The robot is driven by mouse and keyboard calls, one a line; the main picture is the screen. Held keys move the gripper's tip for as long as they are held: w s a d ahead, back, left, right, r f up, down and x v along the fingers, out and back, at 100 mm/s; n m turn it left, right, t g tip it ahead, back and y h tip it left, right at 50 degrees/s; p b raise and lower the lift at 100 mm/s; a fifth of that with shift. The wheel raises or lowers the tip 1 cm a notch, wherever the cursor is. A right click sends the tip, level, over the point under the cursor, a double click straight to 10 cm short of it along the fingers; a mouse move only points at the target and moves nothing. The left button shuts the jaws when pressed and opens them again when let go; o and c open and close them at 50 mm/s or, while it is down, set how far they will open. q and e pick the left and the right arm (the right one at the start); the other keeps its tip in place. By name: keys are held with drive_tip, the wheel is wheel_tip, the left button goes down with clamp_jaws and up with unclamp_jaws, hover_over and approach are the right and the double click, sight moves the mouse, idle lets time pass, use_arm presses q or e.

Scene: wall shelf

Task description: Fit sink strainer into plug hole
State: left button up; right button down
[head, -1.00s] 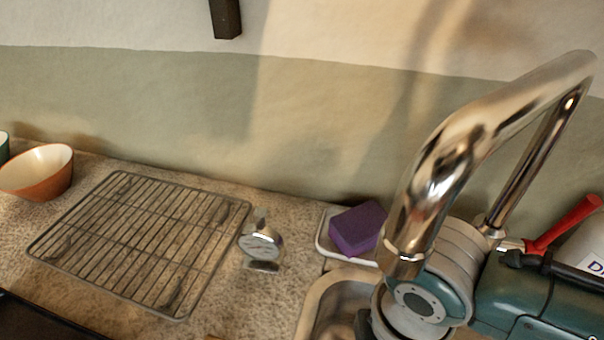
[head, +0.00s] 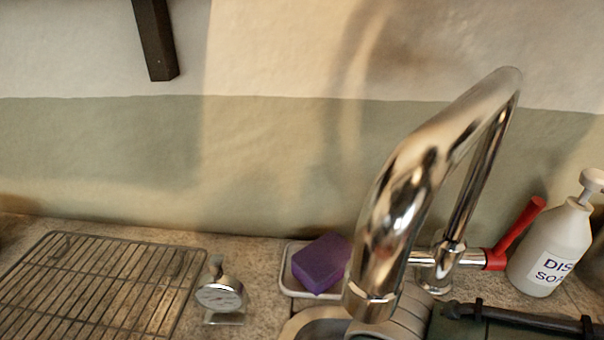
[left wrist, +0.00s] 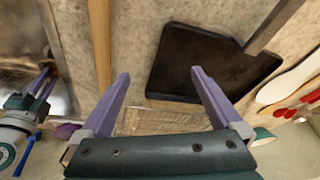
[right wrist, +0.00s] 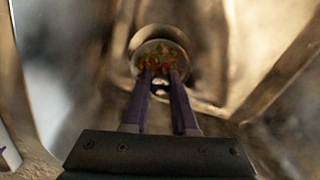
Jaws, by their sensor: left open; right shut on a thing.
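In the right wrist view a small round metal strainer (right wrist: 161,47) with red and yellow bits in it is at the tips of my right gripper (right wrist: 161,77), which is shut on its near side. A pale ring shows around and behind the strainer, low in the metal sink (right wrist: 95,80). I cannot tell whether the strainer sits in the plug hole or is above it. My left gripper (left wrist: 160,73) is open and empty above the counter.
The chrome tap (head: 405,185) arches over the sink. A purple sponge (head: 320,262) in a dish, a dial timer (head: 220,295), a wire rack (head: 95,290) and a soap bottle (head: 552,245) stand around it. A black tray (left wrist: 205,65) lies below my left gripper.

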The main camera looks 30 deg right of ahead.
use_arm(q)
drive_tip(key=shift+f+b, duration=1.15)
drive_tip(key=shift+f, duration=0.35)
use_arm(e)
drive_tip(key=shift+f, duration=1.8)
use_arm(q)
drive_tip(key=shift+d, duration=0.1)
drive_tip(key=shift+r+p, duration=0.4)
use_arm(e)
drive_tip(key=shift+r, duration=0.1)
use_arm(q)
drive_tip(key=shift+r, duration=0.15)
drive_tip(key=shift+f+b, duration=0.9)
drive_tip(key=shift+f, duration=0.1)
use_arm(e)
drive_tip(key=shift+f, duration=1.2)
drive_tip(key=c, duration=0.6)
unclamp_jaws()
use_arm(q)
drive_tip(key=shift+r, duration=0.1)
use_arm(e)
drive_tip(key=shift+r, duration=0.1)
